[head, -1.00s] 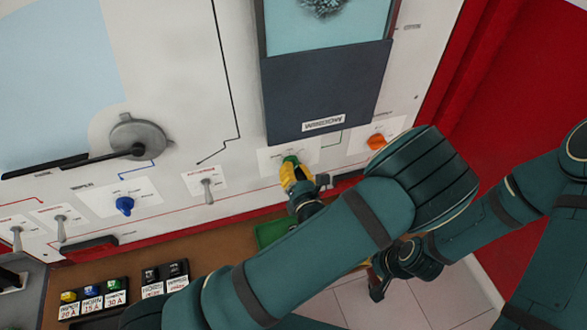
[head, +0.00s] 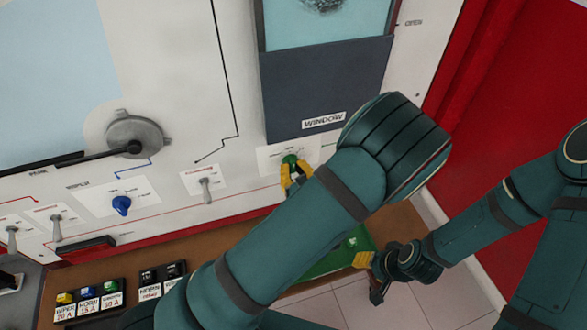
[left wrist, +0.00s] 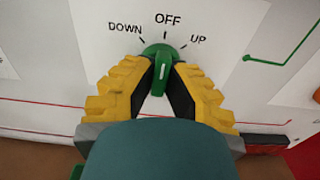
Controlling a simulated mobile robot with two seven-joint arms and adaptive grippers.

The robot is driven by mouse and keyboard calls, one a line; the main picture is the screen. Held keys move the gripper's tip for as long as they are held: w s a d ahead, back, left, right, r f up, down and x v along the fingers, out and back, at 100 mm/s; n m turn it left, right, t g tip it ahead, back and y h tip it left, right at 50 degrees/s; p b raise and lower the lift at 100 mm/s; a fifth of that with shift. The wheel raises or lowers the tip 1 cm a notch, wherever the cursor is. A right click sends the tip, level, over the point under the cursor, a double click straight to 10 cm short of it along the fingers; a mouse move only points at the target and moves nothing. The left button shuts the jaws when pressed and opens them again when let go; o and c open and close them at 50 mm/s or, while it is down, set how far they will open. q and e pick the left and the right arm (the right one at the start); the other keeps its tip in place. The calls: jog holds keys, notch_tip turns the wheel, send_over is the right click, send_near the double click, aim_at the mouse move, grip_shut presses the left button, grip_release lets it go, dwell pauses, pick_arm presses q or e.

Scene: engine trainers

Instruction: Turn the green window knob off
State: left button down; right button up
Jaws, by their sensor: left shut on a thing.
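The green window knob (head: 290,160) is on a white plate on the panel, below the dark window box (head: 325,90). In the left wrist view the knob (left wrist: 162,72) has its grip bar close to upright, with its white mark in line with the OFF label (left wrist: 167,19), between DOWN and UP. My left gripper (head: 291,172) is shut on the knob, with one yellow finger on each side of the bar. My right gripper (head: 378,283) hangs at the lower right, away from the knob; its opening is unclear.
A grey rotary handle (head: 135,140), a blue knob (head: 121,205) and a toggle switch (head: 206,190) are on the panel to the left. Fuse-like blocks (head: 88,301) stand at the lower left. A green board (head: 320,265) lies low behind my left arm.

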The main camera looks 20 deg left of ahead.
dwell(0.3)
pick_arm(q)
jog(key=c, duration=1)
grip_release()
jog(key=v, duration=1.2)
